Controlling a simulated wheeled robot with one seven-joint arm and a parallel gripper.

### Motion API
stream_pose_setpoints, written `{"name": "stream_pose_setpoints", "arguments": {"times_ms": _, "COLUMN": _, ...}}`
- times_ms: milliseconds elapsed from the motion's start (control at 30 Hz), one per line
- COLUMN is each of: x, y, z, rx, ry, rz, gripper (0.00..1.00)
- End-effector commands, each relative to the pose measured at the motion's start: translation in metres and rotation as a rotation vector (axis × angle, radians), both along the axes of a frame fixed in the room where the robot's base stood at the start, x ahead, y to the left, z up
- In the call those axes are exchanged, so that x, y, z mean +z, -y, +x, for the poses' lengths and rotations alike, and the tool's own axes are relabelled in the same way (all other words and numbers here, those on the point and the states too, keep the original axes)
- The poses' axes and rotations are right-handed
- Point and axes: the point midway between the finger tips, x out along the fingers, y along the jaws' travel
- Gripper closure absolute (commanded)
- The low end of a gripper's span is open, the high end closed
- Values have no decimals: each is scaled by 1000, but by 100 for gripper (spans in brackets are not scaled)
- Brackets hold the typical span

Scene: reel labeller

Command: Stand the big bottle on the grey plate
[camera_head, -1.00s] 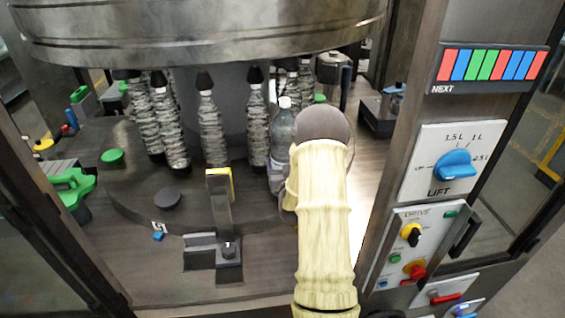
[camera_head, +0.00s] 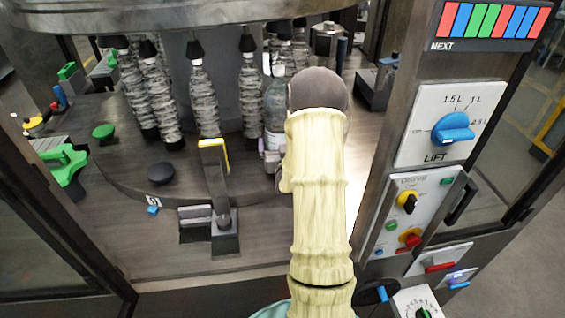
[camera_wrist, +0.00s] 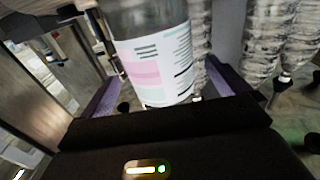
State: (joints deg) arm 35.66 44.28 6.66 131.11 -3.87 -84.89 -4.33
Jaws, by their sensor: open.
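The big bottle (camera_head: 276,108) is clear with a pale label and stands upright at the right of the hanging ribbed sleeves, partly behind my arm. In the wrist view the bottle (camera_wrist: 153,55) fills the space between my fingers, its pink and white label facing the camera. My gripper (camera_wrist: 163,92) is open, with one finger on each side of the bottle; I cannot tell whether either touches it. In the head view my arm hides most of the gripper. The grey plate (camera_head: 160,173) seems to be the dark round disc at the front left of the turntable; it is empty.
Several ribbed sleeves (camera_head: 204,103) hang under the large metal drum (camera_head: 170,15). A green disc (camera_head: 103,132) lies left of the grey one. A post with a yellow pad (camera_head: 215,180) stands in front of the turntable. A control panel (camera_head: 437,130) stands on the right.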

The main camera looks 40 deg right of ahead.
Motion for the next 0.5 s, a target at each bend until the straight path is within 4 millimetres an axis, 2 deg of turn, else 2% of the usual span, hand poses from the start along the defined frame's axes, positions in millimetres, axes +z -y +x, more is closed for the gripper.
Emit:
{"name": "stream_pose_setpoints", "arguments": {"times_ms": 300, "x": -3, "y": -25, "z": -49, "rx": 0, "ry": 0, "rz": 0, "gripper": 0}}
{"name": "stream_pose_setpoints", "arguments": {"times_ms": 500, "x": -1, "y": -33, "z": -65, "rx": 0, "ry": 0, "rz": 1, "gripper": 0}}
